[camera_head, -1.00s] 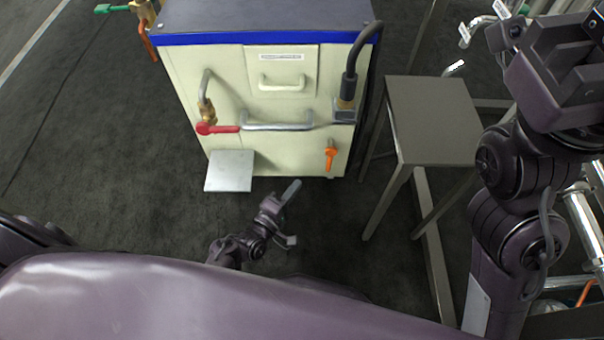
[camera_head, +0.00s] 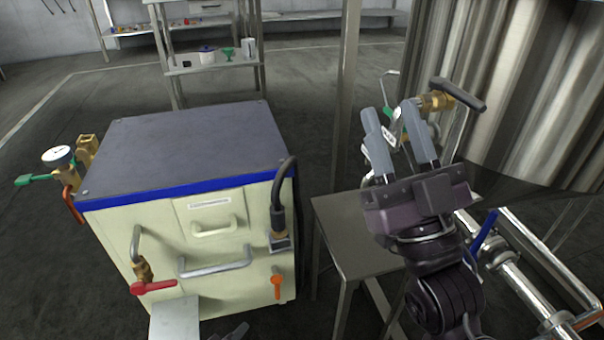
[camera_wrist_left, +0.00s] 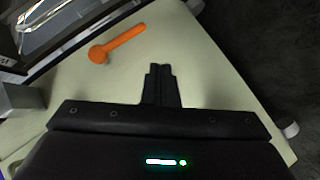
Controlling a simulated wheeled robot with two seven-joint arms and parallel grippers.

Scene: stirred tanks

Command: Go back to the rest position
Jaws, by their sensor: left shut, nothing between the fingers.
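My left gripper (camera_wrist_left: 160,70) is shut and empty in the left wrist view, with its fingers together in front of the cream cabinet face (camera_wrist_left: 205,70). In the head view only a small dark tip of it (camera_head: 238,331) shows at the bottom edge, below the cabinet (camera_head: 215,228). My right gripper (camera_head: 392,115) is raised at the right in the head view, its two grey fingers pointing up and apart with nothing seen between them. It appears in front of the steel tank (camera_head: 540,90); how far apart they are is hard to tell.
The cabinet has a red-handled valve (camera_head: 153,287) and an orange handle (camera_head: 277,284), which also shows in the left wrist view (camera_wrist_left: 118,45). A grey stool (camera_head: 345,235) stands right of it. Pipes (camera_head: 515,270) run at lower right. Floor at left is clear.

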